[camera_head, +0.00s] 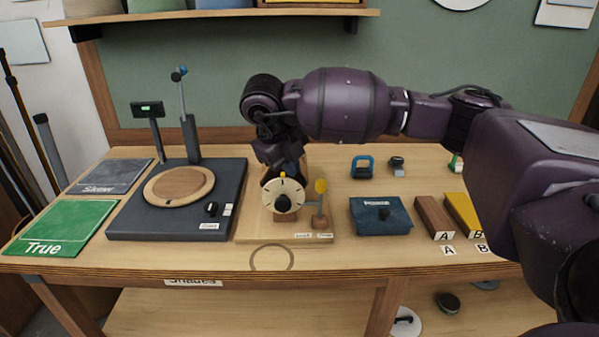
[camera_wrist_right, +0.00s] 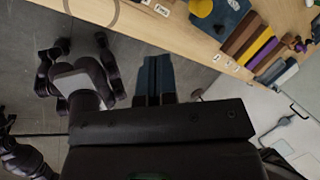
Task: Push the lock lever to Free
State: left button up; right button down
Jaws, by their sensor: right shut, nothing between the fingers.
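The lock lever (camera_head: 320,188) is an upright stem with a yellow paddle-shaped top, right of a cream dial (camera_head: 283,198) with a black knob on a light wooden board (camera_head: 252,232). Two small labels (camera_head: 314,236) sit at the board's front edge below the lever; their words are hard to read. My right gripper (camera_head: 277,163) points down just behind and above the dial, left of the lever; the dial area partly hides its tips. In the right wrist view its fingers (camera_wrist_right: 157,75) are together and empty, and a yellow round top (camera_wrist_right: 200,8) shows at the upper edge. My left gripper is not in view.
A dark platform with a round wooden plate (camera_head: 180,187) stands left of the board. My right arm spans above the table's right half. The front strip is mostly clear.

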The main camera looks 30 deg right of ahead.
send_near(320, 200)
jog(key=a+f, duration=0.3)
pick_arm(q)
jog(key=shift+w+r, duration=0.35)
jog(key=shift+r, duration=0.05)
pick_arm(e)
jog(key=d, duration=0.3)
jog(key=shift+w+d+f, duration=0.2)
jog(key=shift+w+d, duration=0.05)
jog(key=shift+w, duration=0.05)
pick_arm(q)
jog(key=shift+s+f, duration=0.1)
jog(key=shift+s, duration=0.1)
